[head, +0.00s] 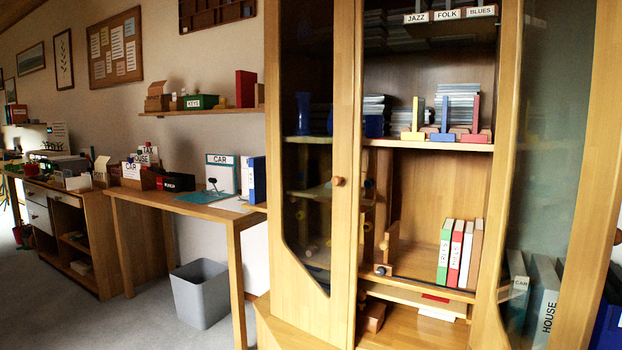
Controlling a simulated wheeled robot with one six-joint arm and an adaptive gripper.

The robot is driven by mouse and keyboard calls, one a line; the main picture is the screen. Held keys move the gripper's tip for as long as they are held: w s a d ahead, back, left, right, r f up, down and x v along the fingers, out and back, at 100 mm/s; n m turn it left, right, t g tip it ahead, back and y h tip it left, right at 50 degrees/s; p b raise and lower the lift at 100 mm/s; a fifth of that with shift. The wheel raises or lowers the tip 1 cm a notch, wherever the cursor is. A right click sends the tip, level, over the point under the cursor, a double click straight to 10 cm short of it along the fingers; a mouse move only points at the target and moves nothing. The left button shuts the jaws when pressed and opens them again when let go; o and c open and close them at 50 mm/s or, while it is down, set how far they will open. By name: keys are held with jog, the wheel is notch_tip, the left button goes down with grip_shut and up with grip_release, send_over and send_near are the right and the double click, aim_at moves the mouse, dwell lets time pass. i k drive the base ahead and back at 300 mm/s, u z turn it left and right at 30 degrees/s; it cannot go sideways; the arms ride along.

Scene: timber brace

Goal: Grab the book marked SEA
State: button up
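I cannot read SEA on any book in the head view. Several upright books stand side by side on the cabinet's middle shelf: a green book (445,252) with a lettered spine, a red book (456,254) with a lettered spine, a white book (466,254) and a brown one (476,254). Their lettering is too small to read surely. The cabinet (344,280) has its middle section open to view, and its left door (338,180) has a round wooden knob. My gripper is not in view.
A wooden block piece (388,245) stands left of the books, with bare shelf between. Grey binders, one marked HOUSE (545,310), stand low behind glass at right. A desk (235,222) and a grey bin (201,293) stand left. Some carpet (150,320) is clear.

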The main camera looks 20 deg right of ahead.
aim_at(257, 165)
jog(key=u, duration=0.45)
jog(key=i, duration=1.7)
jog(key=z, duration=0.25)
